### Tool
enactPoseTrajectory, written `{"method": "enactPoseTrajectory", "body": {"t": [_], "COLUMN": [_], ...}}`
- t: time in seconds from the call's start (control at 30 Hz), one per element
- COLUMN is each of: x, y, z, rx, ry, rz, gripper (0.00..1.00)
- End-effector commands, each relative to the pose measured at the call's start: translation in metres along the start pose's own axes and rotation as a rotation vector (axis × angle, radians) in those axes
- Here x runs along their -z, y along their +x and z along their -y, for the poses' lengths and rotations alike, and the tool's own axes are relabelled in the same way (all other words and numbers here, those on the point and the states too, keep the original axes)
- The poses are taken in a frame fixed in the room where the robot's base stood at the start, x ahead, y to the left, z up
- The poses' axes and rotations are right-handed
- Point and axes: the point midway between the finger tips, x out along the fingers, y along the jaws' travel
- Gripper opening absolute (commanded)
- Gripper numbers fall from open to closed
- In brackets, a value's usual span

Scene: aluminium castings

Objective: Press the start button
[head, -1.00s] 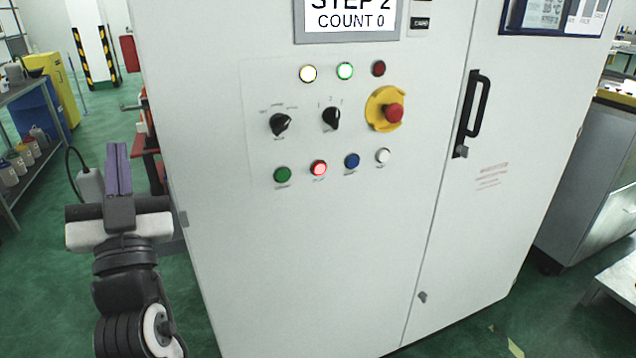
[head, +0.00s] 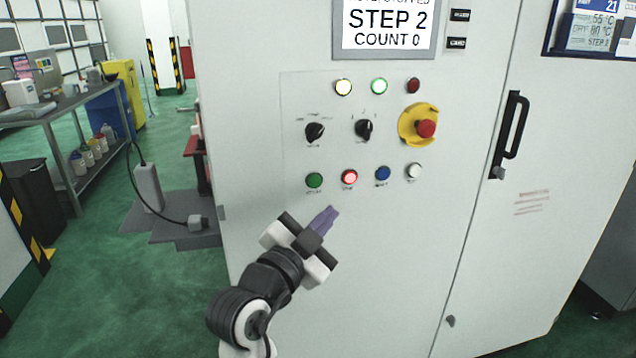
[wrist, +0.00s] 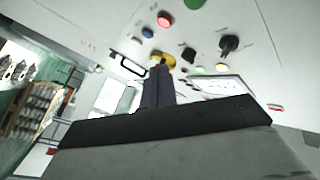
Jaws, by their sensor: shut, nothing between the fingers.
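The start button is most likely the green button (head: 314,180) at the left of the lower row on the white cabinet (head: 300,235); its label is too small to read. Beside it are a lit red button (head: 349,177), a blue button (head: 382,173) and a white button (head: 414,171). My gripper (head: 333,212) is shut and empty, below the green and red buttons and apart from them. In the wrist view the fingers (wrist: 158,72) point towards the panel, with the green button (wrist: 194,3) at the top edge and the red button (wrist: 165,19) near it.
A yellow-backed red emergency stop (head: 425,128), two black selector knobs (head: 315,131) and indicator lamps (head: 379,86) sit above the buttons. The screen (head: 388,26) reads STEP 2, COUNT 0. A black door handle (head: 509,135) stands out at right.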

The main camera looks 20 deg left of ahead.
Motion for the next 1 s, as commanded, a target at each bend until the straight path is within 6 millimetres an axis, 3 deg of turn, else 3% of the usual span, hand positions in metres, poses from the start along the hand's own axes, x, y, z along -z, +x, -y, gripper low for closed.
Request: {"method": "enactPoseTrajectory", "body": {"t": [0.27,0.7,1.0], "x": [-0.004,-0.035,-0.044], "y": [0.006,0.046,0.060], "z": [0.005,0.034,0.045], "rx": [0.002,0.003,0.003], "ry": [-0.002,-0.001,-0.001], "rz": [0.000,0.000,0.000], "gripper": [0.00,0.00,0.00]}}
